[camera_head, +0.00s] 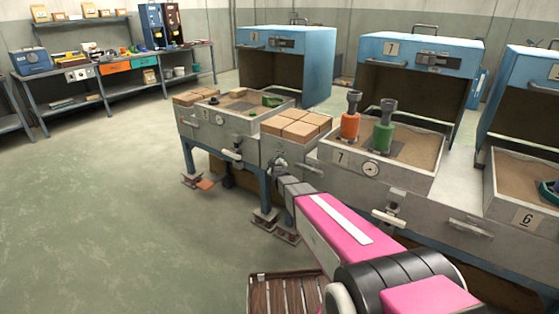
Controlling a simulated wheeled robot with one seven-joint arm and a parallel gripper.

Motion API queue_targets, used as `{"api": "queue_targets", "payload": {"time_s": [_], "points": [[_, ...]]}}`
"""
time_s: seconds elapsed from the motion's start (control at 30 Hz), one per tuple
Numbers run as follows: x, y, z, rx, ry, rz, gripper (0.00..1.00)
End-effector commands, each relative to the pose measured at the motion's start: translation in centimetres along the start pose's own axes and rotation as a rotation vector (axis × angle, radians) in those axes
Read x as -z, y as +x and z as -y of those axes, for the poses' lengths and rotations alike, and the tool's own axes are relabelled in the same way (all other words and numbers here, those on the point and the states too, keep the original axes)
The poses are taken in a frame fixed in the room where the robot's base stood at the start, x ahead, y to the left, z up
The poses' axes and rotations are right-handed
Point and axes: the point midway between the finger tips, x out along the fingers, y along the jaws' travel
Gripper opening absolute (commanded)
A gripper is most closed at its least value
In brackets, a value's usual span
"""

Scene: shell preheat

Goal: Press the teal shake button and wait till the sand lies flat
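I cannot make out a teal shake button in this view. The sand (420,150) lies in the grey box marked 7 (325,160). An orange piece (350,122) and a green piece (383,136) stand upright in it, on or in the sand. My pink arm reaches forward from the lower right. My gripper (277,167) is at its far end, low by the front of the grey bench, left of box 7 and below the tan blocks. It is small and seen from behind, so its fingers and any contact are unclear.
Tan blocks (297,126) sit left of box 7. Another sand box (205,113) stands farther left, and box 6 (510,220) at right. Blue hoods (420,50) stand open behind. Pedals (265,218) and a slatted wooden pallet (285,295) are on the floor. The left floor is clear.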

Motion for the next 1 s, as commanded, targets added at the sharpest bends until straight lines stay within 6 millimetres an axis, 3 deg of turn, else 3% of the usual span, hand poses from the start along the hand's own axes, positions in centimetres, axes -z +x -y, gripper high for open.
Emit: {"api": "queue_targets", "payload": {"time_s": [1.0], "points": [[-0.42, 0.6, -0.44, 0.0, 0.0, 0.0, 0.0]]}}
